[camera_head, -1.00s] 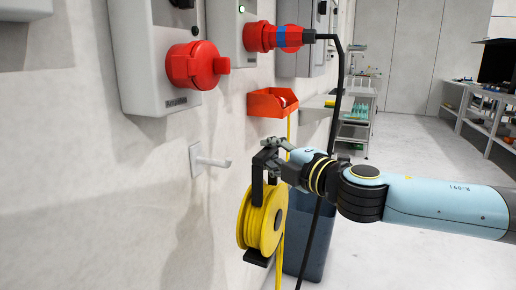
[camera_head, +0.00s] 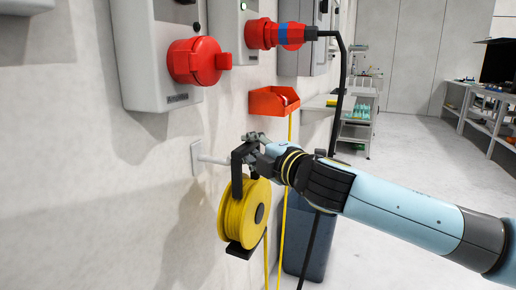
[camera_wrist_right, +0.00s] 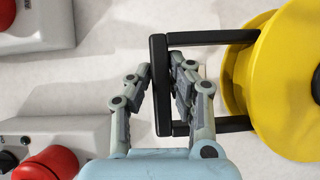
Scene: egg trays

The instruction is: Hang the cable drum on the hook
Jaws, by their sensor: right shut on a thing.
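The yellow cable drum (camera_head: 238,215) hangs below my right gripper (camera_head: 252,143) from its black frame handle. My right gripper is shut on that handle, which also shows between the fingers in the right wrist view (camera_wrist_right: 160,85). The drum (camera_wrist_right: 240,75) is at the right of that view. The white hook (camera_head: 213,160) sticks out of the wall from a square plate. The handle overlaps the hook's outer end in the head view; whether they touch I cannot tell. My left gripper is not in view.
Red sockets (camera_head: 197,62) on grey boxes are above the hook. A red plug (camera_head: 280,35) with a black cable hangs to the right. A yellow cable (camera_head: 284,210) hangs down.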

